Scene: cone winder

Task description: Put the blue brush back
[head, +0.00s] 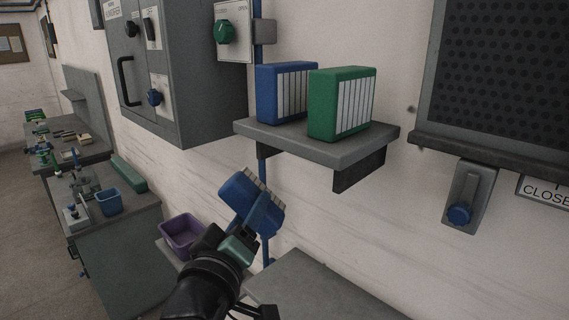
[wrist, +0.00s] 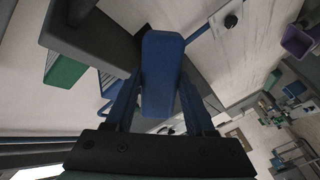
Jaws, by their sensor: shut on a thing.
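The blue brush (head: 237,192), with a pale row of bristles along its upper edge, is tilted in my gripper (head: 257,217). My gripper is shut on it, below and in front of the wall shelf (head: 312,146). In the wrist view the brush (wrist: 161,75) lies between the two fingers, and its bristles are hidden. On the shelf stand a blue block (head: 279,92) and a green block (head: 337,103), upright side by side, each with a pale striped face. The held brush is apart from the shelf.
A grey cabinet (head: 188,90) hangs left of the shelf, and a dark perforated panel (head: 500,75) right. A purple bin (head: 180,236) sits low at left. A grey surface (head: 310,285) lies below. Benches with a blue bin (head: 109,202) stand further left. The shelf's front-right corner is bare.

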